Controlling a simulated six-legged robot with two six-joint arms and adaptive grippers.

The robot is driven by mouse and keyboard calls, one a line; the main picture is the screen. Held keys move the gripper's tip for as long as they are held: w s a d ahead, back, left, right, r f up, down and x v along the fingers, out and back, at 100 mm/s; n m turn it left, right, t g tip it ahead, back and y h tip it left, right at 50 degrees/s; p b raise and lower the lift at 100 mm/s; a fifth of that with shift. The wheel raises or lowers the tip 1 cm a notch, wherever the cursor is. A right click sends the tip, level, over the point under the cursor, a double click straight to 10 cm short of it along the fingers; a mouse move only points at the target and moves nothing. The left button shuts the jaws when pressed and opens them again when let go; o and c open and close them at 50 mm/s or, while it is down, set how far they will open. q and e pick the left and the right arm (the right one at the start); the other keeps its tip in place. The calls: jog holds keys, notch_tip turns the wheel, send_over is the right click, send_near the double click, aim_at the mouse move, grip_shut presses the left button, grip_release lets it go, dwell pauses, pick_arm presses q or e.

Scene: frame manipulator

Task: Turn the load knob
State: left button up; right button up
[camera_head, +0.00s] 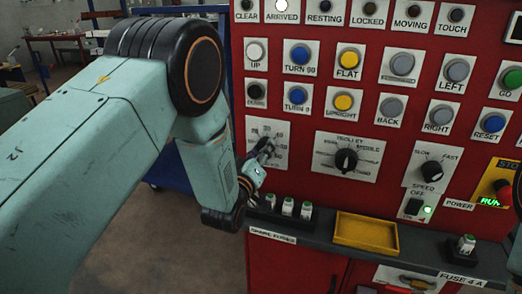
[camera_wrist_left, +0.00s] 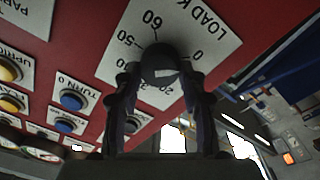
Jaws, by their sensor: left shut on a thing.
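The load knob (camera_wrist_left: 160,64) is a dark round knob on a white scale plate marked with numbers, on the red panel. In the left wrist view my left gripper (camera_wrist_left: 160,82) has its two fingers on either side of the knob, shut on it. In the head view the left gripper (camera_head: 262,152) reaches the load plate (camera_head: 268,133), and the knob is mostly hidden behind the fingers. A light mark shows on the knob's face. My right gripper is not in view.
The trolley knob (camera_head: 346,160) is to the right, with the speed knob (camera_head: 431,171) and red stop button (camera_head: 503,190) beyond. Rows of push buttons sit above. A ledge below holds spare fuses (camera_head: 288,205) and a yellow tray (camera_head: 366,231).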

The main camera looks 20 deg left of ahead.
pick_arm(q)
jog(key=shift+n, duration=0.3)
jog(key=o, duration=1.2)
jog(key=shift+c, duration=0.2)
jog(key=shift+s, duration=0.1)
jog(key=s, duration=1.1)
jog(key=shift+s+a+f, duration=0.25)
jog(key=shift+s+f, duration=0.15)
